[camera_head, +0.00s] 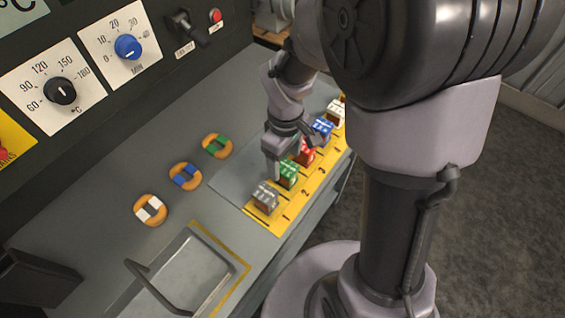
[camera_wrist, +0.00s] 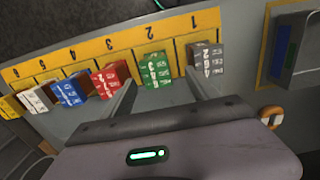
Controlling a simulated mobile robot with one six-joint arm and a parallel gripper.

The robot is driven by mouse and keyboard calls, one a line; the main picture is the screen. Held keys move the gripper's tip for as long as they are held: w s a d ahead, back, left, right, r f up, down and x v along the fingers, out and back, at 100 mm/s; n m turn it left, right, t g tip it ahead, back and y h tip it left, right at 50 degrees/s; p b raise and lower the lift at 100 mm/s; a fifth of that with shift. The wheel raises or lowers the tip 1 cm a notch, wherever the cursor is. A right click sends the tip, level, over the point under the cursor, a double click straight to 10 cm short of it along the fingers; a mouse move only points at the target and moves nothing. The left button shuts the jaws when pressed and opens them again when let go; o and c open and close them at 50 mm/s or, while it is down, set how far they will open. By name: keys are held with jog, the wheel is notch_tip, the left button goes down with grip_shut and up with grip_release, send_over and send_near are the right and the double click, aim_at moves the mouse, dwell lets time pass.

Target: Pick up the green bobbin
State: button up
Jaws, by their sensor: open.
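The green bobbin (camera_head: 288,174), a small block with white markings, stands on a yellow numbered strip (camera_head: 268,218), between a grey block (camera_head: 265,197) and a red block (camera_head: 304,153). In the wrist view the green bobbin (camera_wrist: 155,70) shows between the two fingers of my gripper (camera_wrist: 160,80). My gripper (camera_head: 287,158) is open and points down at the green bobbin, with one finger on its grey-block side and the other towards the red block. I cannot tell whether either finger touches it.
A blue block (camera_head: 322,128) and a white block (camera_head: 336,111) stand farther along the strip. Orange rings with green (camera_head: 217,145), blue (camera_head: 185,176) and white (camera_head: 151,210) bands lie on the bench. A metal tray (camera_head: 188,275) with a handle is at the front.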

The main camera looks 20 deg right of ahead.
aim_at(287, 173)
jog(key=f+b, duration=0.1)
jog(key=f, duration=0.1)
jog(key=f+b, duration=0.1)
jog(key=f, duration=0.2)
jog(key=f+b, duration=0.2)
jog(key=shift+w+d+f, duration=0.15)
jog(key=shift+d+f, duration=0.15)
jog(key=shift+f, duration=0.1)
jog(key=shift+r, duration=0.2)
grip_shut()
